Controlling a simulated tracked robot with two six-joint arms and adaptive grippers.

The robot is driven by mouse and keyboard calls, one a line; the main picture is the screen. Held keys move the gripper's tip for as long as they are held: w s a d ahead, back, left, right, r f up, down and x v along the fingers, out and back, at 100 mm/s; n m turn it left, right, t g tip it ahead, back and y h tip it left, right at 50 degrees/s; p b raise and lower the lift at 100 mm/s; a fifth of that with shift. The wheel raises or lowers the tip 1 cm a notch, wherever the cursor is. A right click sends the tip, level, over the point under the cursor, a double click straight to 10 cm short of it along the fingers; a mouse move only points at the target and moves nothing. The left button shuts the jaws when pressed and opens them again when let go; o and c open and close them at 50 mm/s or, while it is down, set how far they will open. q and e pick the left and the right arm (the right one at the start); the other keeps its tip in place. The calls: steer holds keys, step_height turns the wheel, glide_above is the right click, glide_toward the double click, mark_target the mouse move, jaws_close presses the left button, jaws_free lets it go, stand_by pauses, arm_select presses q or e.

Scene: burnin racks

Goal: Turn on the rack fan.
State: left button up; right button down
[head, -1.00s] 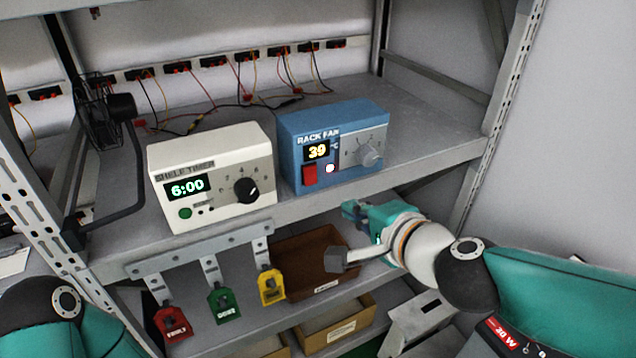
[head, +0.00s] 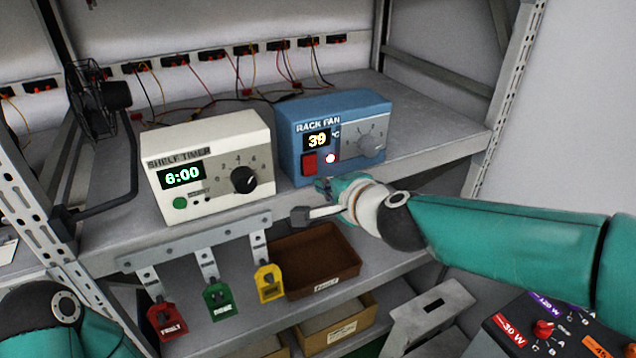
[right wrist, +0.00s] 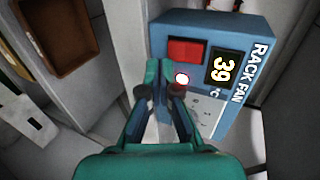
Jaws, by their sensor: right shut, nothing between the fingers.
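The blue rack fan box (head: 290,160) stands on the shelf, its display reading 39 °C. It has a red switch (head: 309,162), a lit white-red lamp (head: 330,158) and a grey knob (head: 371,146). The box also shows in the right wrist view (right wrist: 232,112), with the red switch (right wrist: 187,51) and lamp (right wrist: 182,79). My right gripper (head: 322,184) is shut and empty in front of the box's lower front. In the right wrist view its fingertips (right wrist: 160,90) lie below the switch, close to the lamp; contact cannot be told. The left gripper is out of view.
A white shelf timer (head: 210,165) reading 6:00 stands left of the fan box. A black fan (head: 97,98) is mounted at the left. Red, green and yellow tags (head: 268,283) hang below the shelf edge, beside a brown bin (head: 320,262).

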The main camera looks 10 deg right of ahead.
mark_target(311, 167)
steer(key=shift+w+a+f, duration=0.1)
steer(key=shift+w+a, duration=0.2)
steer(key=shift+w, duration=0.5)
steer(key=shift+w+a, duration=0.25)
steer(key=shift+w, duration=0.5)
steer(key=f+b, duration=0.1)
steer(key=b, duration=0.1)
steer(key=shift+w+t+b, duration=0.15)
steer(key=shift+t+b, duration=0.15)
steer(key=shift+b, duration=0.1)
steer(key=shift+a+r, duration=0.1)
steer(key=shift+r, duration=0.3)
steer(key=shift+w, duration=0.1)
steer(key=shift+r+p, duration=0.9)
steer(key=shift+p, duration=0.05)
steer(key=shift+f, duration=0.1)
